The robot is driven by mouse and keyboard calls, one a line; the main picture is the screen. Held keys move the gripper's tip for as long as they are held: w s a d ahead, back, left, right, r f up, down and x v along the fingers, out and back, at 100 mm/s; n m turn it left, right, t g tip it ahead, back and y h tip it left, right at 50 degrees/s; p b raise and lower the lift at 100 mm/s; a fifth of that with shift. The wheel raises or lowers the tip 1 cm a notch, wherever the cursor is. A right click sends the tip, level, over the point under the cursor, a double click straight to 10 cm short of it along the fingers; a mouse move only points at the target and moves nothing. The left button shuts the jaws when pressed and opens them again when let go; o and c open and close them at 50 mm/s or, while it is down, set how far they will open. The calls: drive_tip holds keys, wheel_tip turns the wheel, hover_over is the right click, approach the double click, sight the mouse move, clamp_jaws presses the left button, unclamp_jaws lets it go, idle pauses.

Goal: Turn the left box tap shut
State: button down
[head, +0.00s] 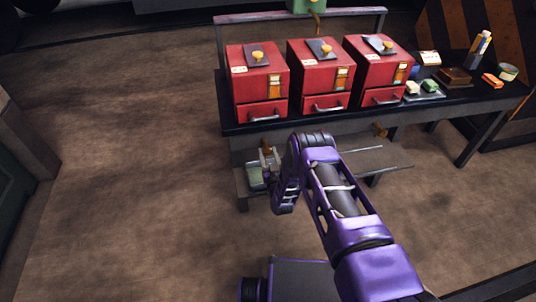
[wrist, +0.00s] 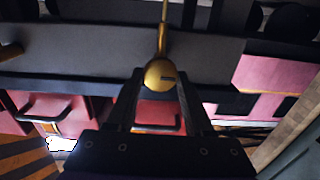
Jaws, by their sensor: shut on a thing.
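Three red boxes stand in a row on the dark bench. The left box (head: 258,80) has a brass knob on its lid and a drawer with a handle. Below it, at the bench front, is the left box tap (head: 265,149), brass and mostly covered by my gripper (head: 270,160). In the wrist view, which looks upside down, the tap's round brass end (wrist: 159,74) sits between the fingertips of my gripper (wrist: 159,84), with a thin brass stem beyond it. My gripper is shut on the tap. The tap's valve position cannot be told.
The middle box (head: 320,75) and right box (head: 378,70) stand beside it. Another brass tap (head: 380,130) shows under the right box. A lower shelf (head: 385,157) runs beneath, with a greenish container (head: 255,175) at its left end. Open floor lies left.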

drive_tip(key=shift+m, duration=0.3)
drive_tip(key=m, duration=0.4)
drive_tip(key=shift+d+m, duration=0.2)
drive_tip(key=shift+m, duration=0.2)
drive_tip(key=m, duration=0.3)
drive_tip(key=shift+f+m, duration=0.1)
drive_tip(key=shift+m, duration=0.2)
drive_tip(key=m, duration=0.4)
drive_tip(key=shift+f, duration=0.1)
drive_tip(key=m, duration=0.4)
drive_tip(key=shift+m, duration=0.3)
drive_tip(key=shift+c, duration=1.6)
unclamp_jaws()
